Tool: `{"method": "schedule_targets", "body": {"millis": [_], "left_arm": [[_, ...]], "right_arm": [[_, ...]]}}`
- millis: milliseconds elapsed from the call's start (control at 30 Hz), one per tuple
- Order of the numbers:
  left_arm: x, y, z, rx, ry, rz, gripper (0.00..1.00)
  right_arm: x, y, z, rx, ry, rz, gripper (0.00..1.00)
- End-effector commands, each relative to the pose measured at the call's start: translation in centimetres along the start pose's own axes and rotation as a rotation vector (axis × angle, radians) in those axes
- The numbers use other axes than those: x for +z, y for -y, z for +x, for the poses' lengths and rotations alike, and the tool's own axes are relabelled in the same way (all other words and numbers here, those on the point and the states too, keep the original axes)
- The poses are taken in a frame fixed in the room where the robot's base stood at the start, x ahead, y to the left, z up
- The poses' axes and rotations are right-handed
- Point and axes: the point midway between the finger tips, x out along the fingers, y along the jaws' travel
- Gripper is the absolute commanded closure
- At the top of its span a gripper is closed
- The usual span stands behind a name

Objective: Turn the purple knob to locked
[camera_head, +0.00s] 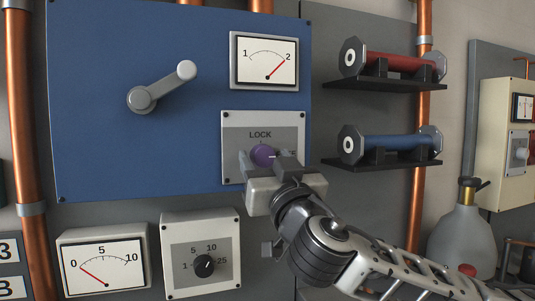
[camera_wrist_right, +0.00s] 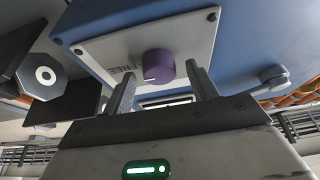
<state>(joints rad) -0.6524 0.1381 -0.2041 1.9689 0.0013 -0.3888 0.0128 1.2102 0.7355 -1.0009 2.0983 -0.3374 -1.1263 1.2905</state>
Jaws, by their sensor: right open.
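The purple knob (camera_head: 263,156) sits on a light plate (camera_head: 236,121) marked LOCK, low on the right of the blue panel (camera_head: 100,70). In the right wrist view the purple knob (camera_wrist_right: 158,65) shows with the word FREE on the plate beside it and a white mark on its face. My right gripper (camera_head: 265,160) is at the plate, its fingers on either side of the knob. In the right wrist view the right gripper (camera_wrist_right: 160,90) is open, with gaps between both fingers and the knob. Contact is not visible. My left gripper is out of view.
A grey crank lever (camera_head: 165,86) and a gauge (camera_head: 264,61) are on the blue panel. Red (camera_head: 395,62) and blue (camera_head: 390,143) cylinders rest on shelves to the right. A black dial (camera_head: 204,265) and another gauge (camera_head: 104,267) sit below.

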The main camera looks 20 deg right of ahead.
Motion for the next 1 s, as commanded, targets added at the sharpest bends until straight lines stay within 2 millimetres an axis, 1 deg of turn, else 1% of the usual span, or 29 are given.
{"method": "schedule_targets", "body": {"millis": [267,367,400,433,767,1000], "left_arm": [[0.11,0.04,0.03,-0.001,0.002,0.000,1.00],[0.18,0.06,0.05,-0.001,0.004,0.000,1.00],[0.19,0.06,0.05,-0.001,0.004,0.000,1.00],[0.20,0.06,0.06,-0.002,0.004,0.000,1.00],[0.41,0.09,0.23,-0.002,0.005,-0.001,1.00],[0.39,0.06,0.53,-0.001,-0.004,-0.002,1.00]], "right_arm": [[0.00,0.01,0.14,0.000,-0.001,0.000,0.42],[0.00,0.01,0.13,0.000,-0.001,0.000,0.67],[-0.01,0.01,0.13,0.000,0.000,0.000,0.78],[-0.01,0.01,0.13,0.000,0.000,0.000,0.86],[0.14,-0.05,0.08,-0.009,0.001,-0.023,0.86],[0.28,-0.15,0.04,-0.054,0.002,-0.129,0.86]]}}
